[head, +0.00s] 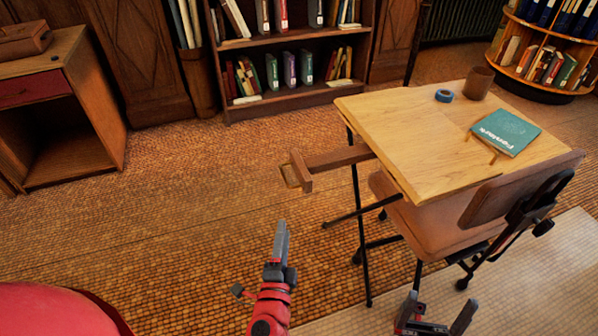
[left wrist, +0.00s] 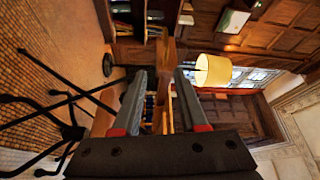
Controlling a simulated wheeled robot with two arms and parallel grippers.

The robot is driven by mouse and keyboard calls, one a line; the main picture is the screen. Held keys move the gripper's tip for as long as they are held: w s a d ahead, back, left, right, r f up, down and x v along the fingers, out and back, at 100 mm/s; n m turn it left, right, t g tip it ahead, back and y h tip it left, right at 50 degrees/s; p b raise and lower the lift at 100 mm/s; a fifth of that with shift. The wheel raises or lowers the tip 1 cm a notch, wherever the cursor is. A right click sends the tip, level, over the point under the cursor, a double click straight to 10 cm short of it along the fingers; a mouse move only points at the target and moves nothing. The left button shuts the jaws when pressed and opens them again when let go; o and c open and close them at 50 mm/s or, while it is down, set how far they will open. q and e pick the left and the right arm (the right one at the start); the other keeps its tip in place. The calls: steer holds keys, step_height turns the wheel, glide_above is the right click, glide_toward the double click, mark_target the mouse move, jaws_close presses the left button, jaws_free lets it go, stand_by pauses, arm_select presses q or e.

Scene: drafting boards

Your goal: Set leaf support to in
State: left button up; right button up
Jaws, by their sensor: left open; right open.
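The leaf support (head: 335,160) is a wooden bar that sticks out to the left from under the top of the drafting table (head: 400,125). It has a short crosspiece at its outer end. My left gripper (head: 282,228) is open and empty, nearer to me than that outer end and apart from it in the head view. In the left wrist view, a wooden piece that looks like the leaf support (left wrist: 168,55) shows between the open fingers (left wrist: 160,78); I cannot tell its exact distance. My right gripper (head: 438,308) is open and empty, below the chair.
A brown chair (head: 425,215) stands at the table's near side. A teal book (head: 506,131), blue tape (head: 444,95) and a brown cup (head: 478,82) are on the tabletop. Bookshelves (head: 290,98) stand behind, a wooden cabinet (head: 95,105) at left. Floor left of the table is clear.

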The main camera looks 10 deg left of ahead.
arm_select(q)
steer(key=p, duration=0.2)
glide_toward(284, 175)
steer(key=shift+y, duration=0.3)
steer(key=x, duration=1)
steer(key=shift+d+f, duration=0.15)
steer(key=shift+f, duration=0.15)
jaws_close()
stand_by(0.5)
